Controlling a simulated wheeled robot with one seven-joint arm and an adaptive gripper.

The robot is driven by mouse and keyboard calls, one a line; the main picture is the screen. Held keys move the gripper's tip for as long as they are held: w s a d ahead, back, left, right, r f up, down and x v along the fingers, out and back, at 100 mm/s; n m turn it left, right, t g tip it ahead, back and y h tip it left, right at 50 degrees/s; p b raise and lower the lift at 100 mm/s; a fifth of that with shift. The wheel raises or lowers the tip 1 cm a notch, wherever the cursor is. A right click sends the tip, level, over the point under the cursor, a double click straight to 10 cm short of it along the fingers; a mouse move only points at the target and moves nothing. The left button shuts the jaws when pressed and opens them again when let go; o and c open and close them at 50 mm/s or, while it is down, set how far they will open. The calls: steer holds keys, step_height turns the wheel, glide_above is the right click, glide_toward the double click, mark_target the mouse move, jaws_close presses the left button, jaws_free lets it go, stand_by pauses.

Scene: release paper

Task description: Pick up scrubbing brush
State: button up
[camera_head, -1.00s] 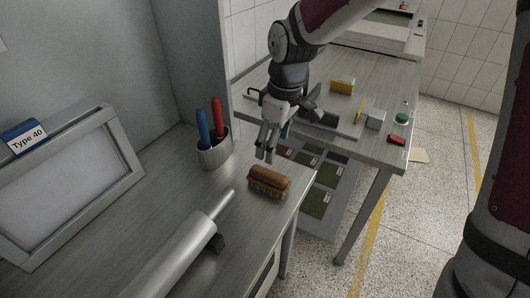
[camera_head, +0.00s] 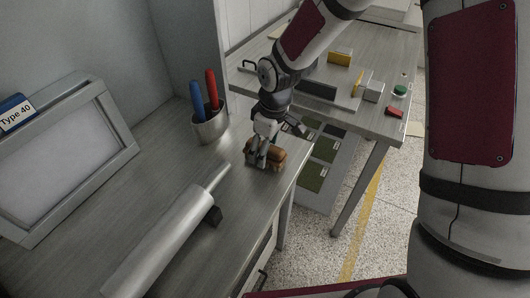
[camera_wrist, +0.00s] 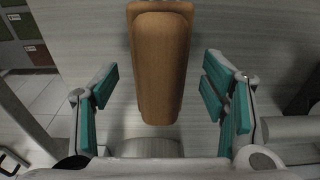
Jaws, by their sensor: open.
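The scrubbing brush (camera_head: 277,157) has a brown wooden back and lies near the right edge of the metal table (camera_head: 160,190). In the head view my gripper (camera_head: 258,158) is down at the brush and covers part of it. In the wrist view the brush (camera_wrist: 160,65) stands lengthwise between the two teal-padded fingers of my gripper (camera_wrist: 164,105). There is a gap on each side, so the fingers are open and apart from the brush. The bristles are hidden in the wrist view.
A metal cup (camera_head: 210,125) with a blue and a red handle stands behind the brush. A metal roller (camera_head: 165,240) lies in front. A framed panel (camera_head: 65,160) stands at the left. A second table (camera_head: 350,110) with small parts is beyond a gap.

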steer(key=shift+a+f, duration=0.1)
steer(key=shift+f, duration=0.85)
steer(key=c, duration=1.3)
steer(key=shift+w+r, duration=0.1)
steer(key=shift+r, duration=0.05)
steer(key=shift+c, duration=0.2)
steer(key=shift+r, duration=0.45)
steer(key=r, duration=0.1)
steer(key=s+r, duration=0.1)
steer(key=shift+a+r, duration=0.1)
steer(key=shift+r, duration=0.25)
steer(key=s, duration=0.5)
steer(key=s+a, duration=0.1)
steer(key=s, duration=0.4)
steer(key=s+a+r, duration=0.1)
steer(key=s, duration=0.4)
steer(key=shift+a+r, duration=0.1)
steer(key=shift+a, duration=0.1)
